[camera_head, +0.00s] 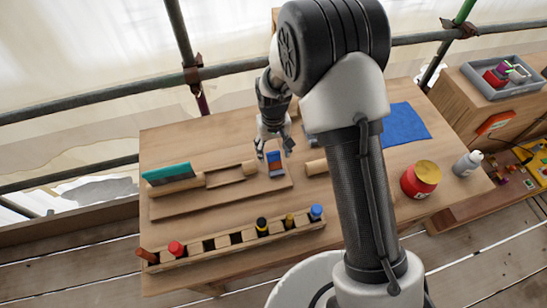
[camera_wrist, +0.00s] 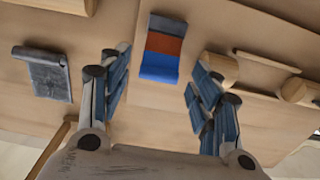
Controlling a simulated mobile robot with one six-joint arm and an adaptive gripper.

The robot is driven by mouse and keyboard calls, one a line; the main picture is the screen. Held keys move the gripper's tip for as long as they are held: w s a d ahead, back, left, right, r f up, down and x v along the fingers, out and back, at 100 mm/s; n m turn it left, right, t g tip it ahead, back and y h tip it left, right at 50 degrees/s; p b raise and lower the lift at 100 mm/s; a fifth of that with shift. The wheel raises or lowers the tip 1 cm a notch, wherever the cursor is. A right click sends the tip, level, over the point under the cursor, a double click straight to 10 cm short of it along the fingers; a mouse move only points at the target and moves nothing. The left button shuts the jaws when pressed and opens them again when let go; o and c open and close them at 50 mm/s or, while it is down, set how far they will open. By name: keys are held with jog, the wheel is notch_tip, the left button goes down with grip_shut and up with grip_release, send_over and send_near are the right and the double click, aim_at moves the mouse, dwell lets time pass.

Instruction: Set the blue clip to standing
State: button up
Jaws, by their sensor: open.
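What looks like the blue clip (camera_head: 275,163), a small block with blue ends and an orange-red middle band, lies on the wooden board on the workbench. In the wrist view the clip (camera_wrist: 161,70) is ahead between my fingers, with bright blue at its near end and grey-blue at its far end. My gripper (camera_head: 275,148) is open and points down just above and behind the clip. In the wrist view my gripper's fingers (camera_wrist: 160,80) are spread on either side, with visible gaps to the clip. I cannot tell the exact height between them.
A wooden roller (camera_head: 316,167) lies right of the clip. A teal block (camera_head: 167,172) stands on the left. A slotted rack (camera_head: 208,257) with several capped tools runs along the front. A dark grey piece (camera_wrist: 48,75) lies nearby. A red jar (camera_head: 420,180) stands at right.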

aim_at(273, 154)
jog(key=shift+f+b, duration=0.3)
jog(key=shift+f, duration=1.65)
jog(key=shift+c, duration=0.4)
jog(key=c, duration=1)
